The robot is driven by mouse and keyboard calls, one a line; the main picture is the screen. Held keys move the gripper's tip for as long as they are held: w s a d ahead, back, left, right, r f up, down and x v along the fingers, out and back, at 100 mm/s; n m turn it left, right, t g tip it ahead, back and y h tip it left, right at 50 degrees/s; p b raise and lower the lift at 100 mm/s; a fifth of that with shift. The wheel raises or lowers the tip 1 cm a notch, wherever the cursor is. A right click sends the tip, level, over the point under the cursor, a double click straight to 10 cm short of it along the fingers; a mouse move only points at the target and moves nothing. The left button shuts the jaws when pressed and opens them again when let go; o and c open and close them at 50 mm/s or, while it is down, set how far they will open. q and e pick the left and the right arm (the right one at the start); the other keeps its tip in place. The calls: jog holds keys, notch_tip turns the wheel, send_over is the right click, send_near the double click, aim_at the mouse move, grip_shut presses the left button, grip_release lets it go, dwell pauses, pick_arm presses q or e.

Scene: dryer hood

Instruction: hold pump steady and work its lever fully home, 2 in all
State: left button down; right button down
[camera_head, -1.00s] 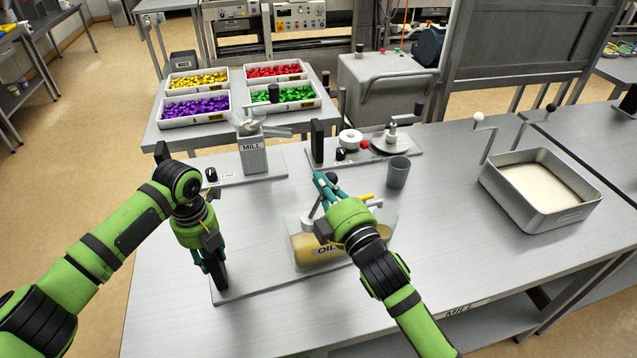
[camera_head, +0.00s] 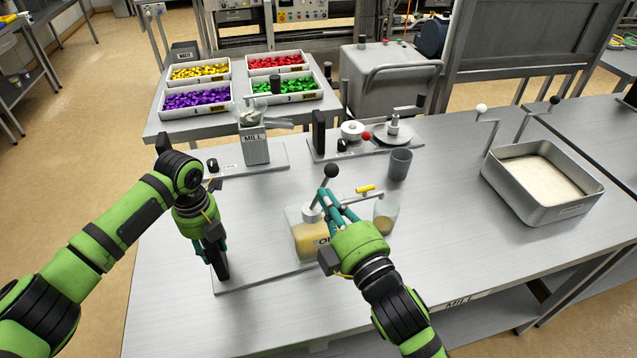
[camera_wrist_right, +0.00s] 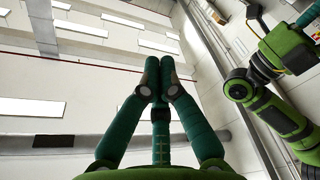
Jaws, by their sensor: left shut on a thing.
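The pump's clear tank (camera_head: 308,238), marked OIL and holding yellow oil, stands on a grey base plate (camera_head: 250,282). Its lever, with a black ball knob (camera_head: 331,171), rises from the tank top, tilted to the right. My left gripper (camera_head: 214,258) is shut on the black upright grip (camera_head: 221,265) at the plate's left end. My right gripper (camera_head: 328,198) is shut, its teal fingertips together in the wrist view (camera_wrist_right: 159,70). It is just below the knob and overlaps the lever; I cannot tell whether they touch. It hides part of the tank.
A glass cup (camera_head: 385,216) stands right of the tank, near a yellow-handled spout (camera_head: 366,188). Behind are a grey cup (camera_head: 399,164), a mill (camera_head: 254,148) and a turntable device (camera_head: 392,135). A metal pan (camera_head: 542,185) is at right. The front right bench top is clear.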

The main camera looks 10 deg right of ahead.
jog(key=s+d+f+m, duration=0.15)
jog(key=d+m, duration=0.55)
jog(key=m, duration=0.9)
jog(key=s+d+f+m, duration=0.15)
jog(key=d+m, duration=0.45)
jog(key=m, duration=1)
jog(key=w+a, duration=0.5)
jog(key=w, duration=0.6)
jog(key=shift+g+h, duration=0.3)
jog(key=shift+h, duration=0.1)
jog(key=shift+a+r+n, duration=0.1)
jog(key=shift+a+n, duration=0.1)
jog(key=shift+n, duration=0.1)
jog(key=shift+a+r, duration=0.15)
jog(key=shift+a, duration=0.1)
